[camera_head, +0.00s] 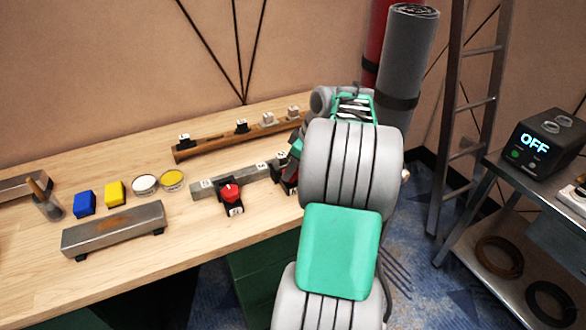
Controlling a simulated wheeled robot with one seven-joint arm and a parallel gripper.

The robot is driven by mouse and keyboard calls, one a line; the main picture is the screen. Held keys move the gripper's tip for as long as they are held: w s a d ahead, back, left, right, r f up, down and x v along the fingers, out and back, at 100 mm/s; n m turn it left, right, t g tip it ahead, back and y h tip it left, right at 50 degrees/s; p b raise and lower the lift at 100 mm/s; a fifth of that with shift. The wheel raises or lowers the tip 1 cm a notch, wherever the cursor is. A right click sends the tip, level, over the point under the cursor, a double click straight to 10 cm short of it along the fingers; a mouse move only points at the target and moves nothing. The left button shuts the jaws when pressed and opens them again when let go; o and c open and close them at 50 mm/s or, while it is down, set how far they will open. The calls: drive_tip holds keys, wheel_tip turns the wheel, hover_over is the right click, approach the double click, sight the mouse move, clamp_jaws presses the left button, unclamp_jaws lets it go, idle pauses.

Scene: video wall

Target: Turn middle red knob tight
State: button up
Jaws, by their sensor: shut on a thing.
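A red knob (231,191) on a small black mount sits at the left part of a grey metal rail (208,188) on the bench. It stands clear of my gripper. A second red part (289,186), seemingly another knob, shows at the rail's right end, mostly covered by my arm. My gripper (291,166) is down at that second red part and shut on it. Its fingertips are largely hidden, so the exact grip and the knob's angle cannot be made out. Anything further right along the rail is hidden behind my arm.
A wooden rail (215,144) with small labelled blocks lies behind. A grey metal block (115,230), blue block (85,204), yellow block (116,193) and two round tins (173,180) are to the left. A ladder (455,120) and side table with "OFF" device (540,145) stand right.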

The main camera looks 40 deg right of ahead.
drive_tip(key=m, duration=0.2)
drive_tip(key=m+h+b, duration=0.1)
drive_tip(key=m, duration=0.1)
drive_tip(key=shift+a+f+h+b, duration=0.1)
drive_tip(key=shift+a+h+b, duration=0.1)
drive_tip(key=shift+h+b, duration=0.1)
drive_tip(key=m+h, duration=0.1)
drive_tip(key=m, duration=0.2)
drive_tip(key=m+h+b, duration=0.1)
drive_tip(key=m, duration=0.1)
drive_tip(key=shift+a+m, duration=0.15)
drive_tip(key=shift+m, duration=0.25)
drive_tip(key=m+g+h, duration=0.1)
drive_tip(key=m, duration=0.3)
drive_tip(key=shift+w+a, duration=0.1)
drive_tip(key=shift+m+g+h+p, duration=0.6)
drive_tip(key=shift+m+g, duration=0.3)
drive_tip(key=shift+m, duration=1.3)
drive_tip(key=o, duration=1.3)
drive_tip(key=shift+w, duration=0.1)
drive_tip(key=shift+o, duration=0.2)
drive_tip(key=shift+r, duration=0.2)
